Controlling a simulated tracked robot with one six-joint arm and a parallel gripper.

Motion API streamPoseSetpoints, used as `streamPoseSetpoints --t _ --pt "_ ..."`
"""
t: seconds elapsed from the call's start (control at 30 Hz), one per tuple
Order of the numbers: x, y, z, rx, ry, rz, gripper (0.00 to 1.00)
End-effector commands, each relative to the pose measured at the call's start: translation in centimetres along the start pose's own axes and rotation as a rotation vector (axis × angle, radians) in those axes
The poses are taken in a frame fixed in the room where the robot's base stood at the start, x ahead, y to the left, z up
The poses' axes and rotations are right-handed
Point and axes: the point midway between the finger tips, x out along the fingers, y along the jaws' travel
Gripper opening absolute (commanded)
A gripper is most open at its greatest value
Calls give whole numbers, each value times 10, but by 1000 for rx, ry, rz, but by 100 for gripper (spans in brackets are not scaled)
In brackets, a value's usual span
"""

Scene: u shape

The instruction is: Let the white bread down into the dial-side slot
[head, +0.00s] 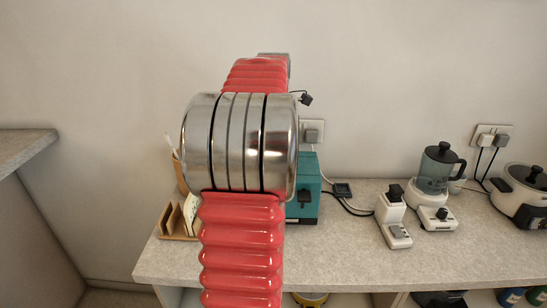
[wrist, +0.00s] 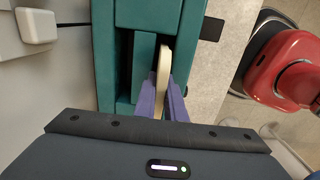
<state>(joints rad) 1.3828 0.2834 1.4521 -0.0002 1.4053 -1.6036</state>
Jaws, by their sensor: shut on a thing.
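The teal toaster (head: 308,178) stands on the counter in the head view, partly hidden behind my red arm. Its black lever (head: 304,197) shows on the near face. In the wrist view I look down on the toaster (wrist: 104,50). My gripper (wrist: 163,98) has purple fingers shut on the white bread (wrist: 164,70), a pale slice seen edge-on. The bread is upright and lines up with the right-hand opening in the toaster's top. A dark opening lies to its left, past a teal strip. How deep the bread sits, and the dial, I cannot tell.
A wooden rack (head: 178,222) stands left of the toaster. To the right on the counter (head: 350,262) are a white device (head: 393,215), a blender (head: 437,170) and a cooker (head: 522,190). Cables run behind the toaster. A wall socket (wrist: 36,25) shows in the wrist view.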

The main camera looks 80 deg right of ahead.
Motion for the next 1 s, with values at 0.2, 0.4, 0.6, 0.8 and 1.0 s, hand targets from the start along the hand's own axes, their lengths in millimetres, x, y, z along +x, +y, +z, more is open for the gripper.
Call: streamPoseSetpoints --t 0.2,0.4,0.6,0.8,1.0 --pt "5 0 0 0 0 -2 1" --pt "9 0 0 0 0 -2 1" --pt "16 0 0 -1 0 -4 1" --pt "21 -1 0 -1 0 -9 1" --pt "21 0 0 -1 0 -8 12"
